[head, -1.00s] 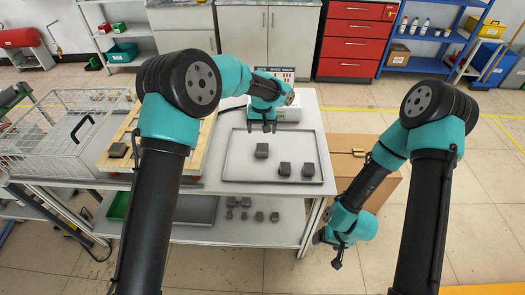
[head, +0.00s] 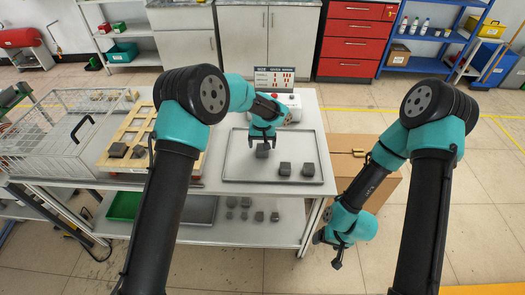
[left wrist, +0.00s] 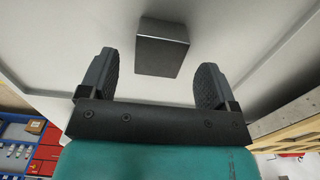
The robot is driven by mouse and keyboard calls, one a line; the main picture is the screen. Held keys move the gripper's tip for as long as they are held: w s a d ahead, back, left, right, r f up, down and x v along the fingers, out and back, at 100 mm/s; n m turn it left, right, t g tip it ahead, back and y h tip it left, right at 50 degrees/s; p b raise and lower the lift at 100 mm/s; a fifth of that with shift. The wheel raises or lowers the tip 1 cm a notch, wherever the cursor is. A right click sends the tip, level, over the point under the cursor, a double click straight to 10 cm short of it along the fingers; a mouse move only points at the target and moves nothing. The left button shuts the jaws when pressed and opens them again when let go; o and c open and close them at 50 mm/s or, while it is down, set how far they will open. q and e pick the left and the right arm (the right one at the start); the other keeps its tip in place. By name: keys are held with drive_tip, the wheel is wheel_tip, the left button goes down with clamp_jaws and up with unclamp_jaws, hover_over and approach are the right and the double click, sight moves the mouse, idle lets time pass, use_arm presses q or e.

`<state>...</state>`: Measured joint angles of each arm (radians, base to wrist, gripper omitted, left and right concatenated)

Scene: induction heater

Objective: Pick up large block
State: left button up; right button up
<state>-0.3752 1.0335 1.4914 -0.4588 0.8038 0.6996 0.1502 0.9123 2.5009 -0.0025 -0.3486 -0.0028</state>
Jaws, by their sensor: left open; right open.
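Three dark grey blocks lie on the grey tray (head: 236,171): a left block (head: 263,153), a middle block (head: 285,169) and a right block (head: 308,170). My left gripper (head: 263,145) is just above the left block, pointing down. In the left wrist view, my left gripper (left wrist: 158,82) is open, with a dark block (left wrist: 162,47) ahead of and between its fingertips, apart from both. My right gripper (head: 336,262) hangs low at the right, beside a cardboard box and away from the tray; its fingers are small in the view.
A wooden rack (head: 128,133) with grey blocks and a wire basket (head: 50,150) stand left of the tray. A device with a display panel (head: 275,78) stands behind it. Several small blocks (head: 246,202) lie on the lower shelf. A cardboard box (head: 372,190) is at the right.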

use_arm(q)
drive_tip(key=shift+f, duration=1.55)
drive_tip(key=shift+r, duration=0.1)
drive_tip(key=c, duration=1.5)
drive_tip(key=shift+r, duration=0.15)
drive_tip(key=shift+r, duration=0.6)
wheel_tip(320, 180, up, 2)
drive_tip(key=shift+r, duration=0.1)
drive_tip(key=s, duration=0.5)
drive_tip(key=s+r, duration=0.1)
drive_tip(key=s, duration=1)
drive_tip(key=shift+d+r, duration=0.1)
drive_tip(key=shift+r, duration=0.05)
